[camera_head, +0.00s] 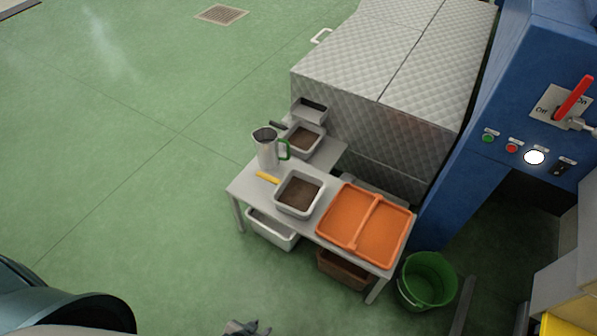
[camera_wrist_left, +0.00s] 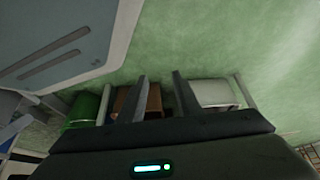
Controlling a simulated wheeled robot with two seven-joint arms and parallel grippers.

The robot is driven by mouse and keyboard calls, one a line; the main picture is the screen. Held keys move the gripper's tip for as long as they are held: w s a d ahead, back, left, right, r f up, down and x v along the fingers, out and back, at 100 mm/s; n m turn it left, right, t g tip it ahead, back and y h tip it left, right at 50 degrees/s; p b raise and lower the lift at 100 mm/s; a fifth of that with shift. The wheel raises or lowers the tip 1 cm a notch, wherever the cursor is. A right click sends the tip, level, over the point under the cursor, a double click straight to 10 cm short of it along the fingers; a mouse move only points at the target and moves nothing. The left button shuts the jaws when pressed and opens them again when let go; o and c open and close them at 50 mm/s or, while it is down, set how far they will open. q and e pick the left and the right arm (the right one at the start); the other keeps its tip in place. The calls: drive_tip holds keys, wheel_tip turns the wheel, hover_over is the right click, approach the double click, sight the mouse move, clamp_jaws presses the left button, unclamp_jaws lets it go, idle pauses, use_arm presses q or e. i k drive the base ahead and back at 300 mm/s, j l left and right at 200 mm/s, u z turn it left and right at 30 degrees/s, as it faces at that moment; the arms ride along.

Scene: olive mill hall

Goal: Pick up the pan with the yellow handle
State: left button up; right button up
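The pan with the yellow handle (camera_head: 298,193) is a pale rectangular pan with a brown inside, on the grey table. Its yellow handle (camera_head: 267,178) points to the upper left, toward the table's left edge. My left gripper (camera_head: 247,327) shows small at the bottom of the head view, in front of the table and apart from the pan. In the left wrist view its two dark fingers (camera_wrist_left: 157,97) stand apart with nothing held between them. The pan cannot be made out in that view. My right gripper is not in view.
A metal jug with green handle (camera_head: 267,148) stands behind the pan; an orange tray (camera_head: 349,246) lies right of it. Another pan (camera_head: 317,132) is farther back. Below are a white bin (camera_head: 272,232) and brown crate (camera_head: 343,271). A green bucket (camera_head: 428,281) stands right. The left floor is clear.

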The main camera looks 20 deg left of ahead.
sight(297, 192)
drive_tip(key=i+j+z, duration=0.4)
drive_tip(key=j, duration=0.9)
drive_tip(key=i+j+z, duration=0.15)
drive_tip(key=j+z, duration=0.25)
drive_tip(key=j, duration=0.95)
drive_tip(key=j+z, duration=0.4)
drive_tip(key=j, duration=0.95)
